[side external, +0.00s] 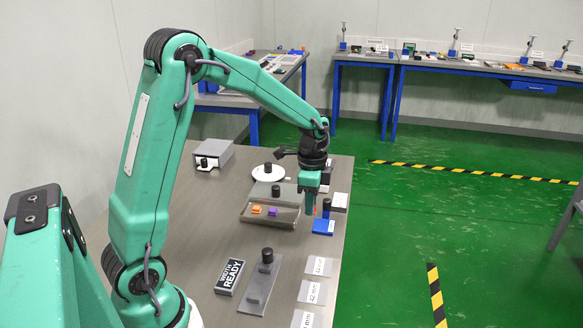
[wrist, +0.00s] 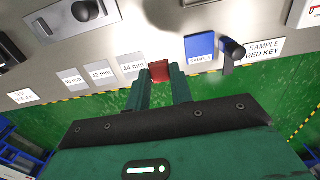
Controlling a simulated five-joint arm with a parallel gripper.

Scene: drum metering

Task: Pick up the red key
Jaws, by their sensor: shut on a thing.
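The red key (wrist: 160,71) is a small red block between my two fingertips in the wrist view. My gripper (wrist: 158,82) is shut on it. In the side view only a sliver of the red key (side external: 315,211) shows beside my gripper (side external: 310,211), which points down near the right edge of the table. A blue block marked SAMPLE (wrist: 200,48) is just right of the key in the wrist view, apart from it. In the side view this blue block (side external: 322,228) is below and right of my fingertips. I cannot tell the key's exact height above the table.
A tray (side external: 283,222) holds an orange key (side external: 256,210) and a purple key (side external: 272,212). A black-knobbed lever (wrist: 231,51) stands beside the SAMPLE block. A WIDTH READY sign (side external: 229,277), a grey fixture (side external: 257,287) and mm cards (side external: 312,292) lie nearer.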

